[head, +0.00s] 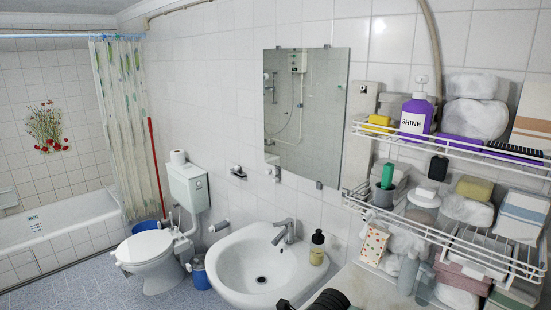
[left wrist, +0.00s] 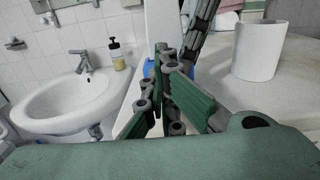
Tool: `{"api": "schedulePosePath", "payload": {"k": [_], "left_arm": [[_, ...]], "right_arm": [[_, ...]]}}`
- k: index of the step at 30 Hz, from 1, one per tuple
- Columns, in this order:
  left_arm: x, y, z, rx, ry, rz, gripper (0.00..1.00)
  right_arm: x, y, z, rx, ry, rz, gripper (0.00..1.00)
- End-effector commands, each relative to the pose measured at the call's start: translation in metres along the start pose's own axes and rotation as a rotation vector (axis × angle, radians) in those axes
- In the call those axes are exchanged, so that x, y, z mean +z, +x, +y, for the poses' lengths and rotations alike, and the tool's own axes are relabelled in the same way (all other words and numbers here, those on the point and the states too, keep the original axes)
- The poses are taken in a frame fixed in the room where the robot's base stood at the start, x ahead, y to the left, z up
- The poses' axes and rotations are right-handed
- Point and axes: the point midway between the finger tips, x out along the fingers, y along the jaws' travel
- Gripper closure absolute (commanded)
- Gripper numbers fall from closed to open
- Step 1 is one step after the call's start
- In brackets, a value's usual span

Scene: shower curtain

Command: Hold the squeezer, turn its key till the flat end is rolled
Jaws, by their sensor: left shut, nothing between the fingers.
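I cannot make out the squeezer, its key or the flat end clearly in either view. In the left wrist view a tall white piece (left wrist: 160,22), with a blue part (left wrist: 148,69) low beside it, stands behind my left gripper (left wrist: 166,58); I cannot tell what it is. My left gripper's green-padded fingers are shut and empty, just in front of that piece. Dark jointed links (left wrist: 203,20) show beyond them and may belong to my right gripper, whose jaws I cannot make out. In the head view only a dark ribbed part of mine shows at the bottom edge.
A sink (head: 262,268) with a soap bottle (head: 317,247) adjoins the pale counter (head: 368,289). A crowded wire rack (head: 455,235) overhangs the counter at right. A white cylinder (left wrist: 258,50) stands on the counter. A toilet (head: 148,248) is farther left.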

Motion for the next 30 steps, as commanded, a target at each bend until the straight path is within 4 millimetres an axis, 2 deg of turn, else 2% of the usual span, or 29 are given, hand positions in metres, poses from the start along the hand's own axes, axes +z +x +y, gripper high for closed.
{"api": "schedulePosePath", "payload": {"k": [1,13,30], "left_arm": [[-0.004,0.001,0.000,0.004,0.001,0.008,1.00],[-0.011,0.000,-0.003,0.005,0.001,0.013,1.00],[-0.009,0.000,-0.014,-0.004,-0.002,0.011,1.00]], "right_arm": [[-0.003,0.003,0.010,0.020,-0.006,0.008,1.00],[-0.002,0.003,0.012,0.022,-0.009,0.007,1.00],[-0.002,0.004,0.013,0.023,-0.008,0.004,1.00]]}}
